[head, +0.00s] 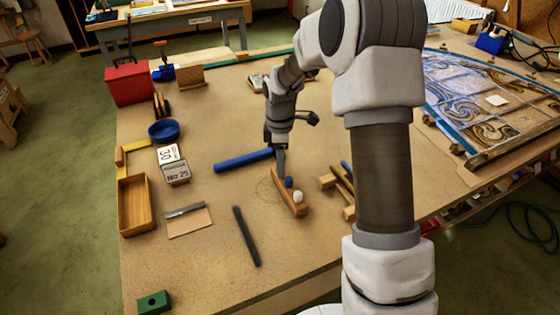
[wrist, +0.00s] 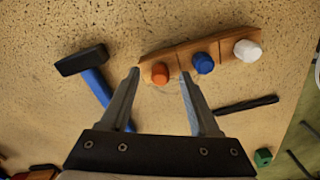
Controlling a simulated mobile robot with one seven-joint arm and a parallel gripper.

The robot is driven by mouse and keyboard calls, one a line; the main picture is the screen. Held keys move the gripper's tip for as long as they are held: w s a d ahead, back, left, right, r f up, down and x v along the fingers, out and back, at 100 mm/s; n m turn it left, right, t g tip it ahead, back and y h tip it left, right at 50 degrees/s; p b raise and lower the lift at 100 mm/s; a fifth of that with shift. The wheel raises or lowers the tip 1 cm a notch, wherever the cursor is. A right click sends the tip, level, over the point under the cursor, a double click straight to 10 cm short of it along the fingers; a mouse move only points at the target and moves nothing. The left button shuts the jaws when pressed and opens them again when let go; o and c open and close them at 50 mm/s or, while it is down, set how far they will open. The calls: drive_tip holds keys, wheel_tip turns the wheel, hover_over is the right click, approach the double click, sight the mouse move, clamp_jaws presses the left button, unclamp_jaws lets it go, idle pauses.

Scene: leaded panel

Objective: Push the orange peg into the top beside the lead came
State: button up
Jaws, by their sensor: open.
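The orange peg (wrist: 160,74) stands in a wooden block (wrist: 222,54), at the end of a row with a blue peg (wrist: 203,63) and a white peg (wrist: 247,50). My gripper (wrist: 160,75) is open and empty, its fingertips on either side of the orange peg in the wrist view; I cannot tell whether they touch it. In the head view, my gripper (head: 281,170) is over the far end of the block (head: 290,205) and hides the orange peg. A leaded panel (head: 475,95) lies at the right; its came is too small to single out.
A hammer's blue handle (head: 242,160) lies left of my gripper, and a dark bar (head: 246,236) lies nearer the front. Wooden pieces (head: 328,183) lie right of the block. A wooden tray (head: 135,205) and a blue bowl (head: 164,130) are at the left.

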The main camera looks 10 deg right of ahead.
clamp_jaws()
idle(0.5)
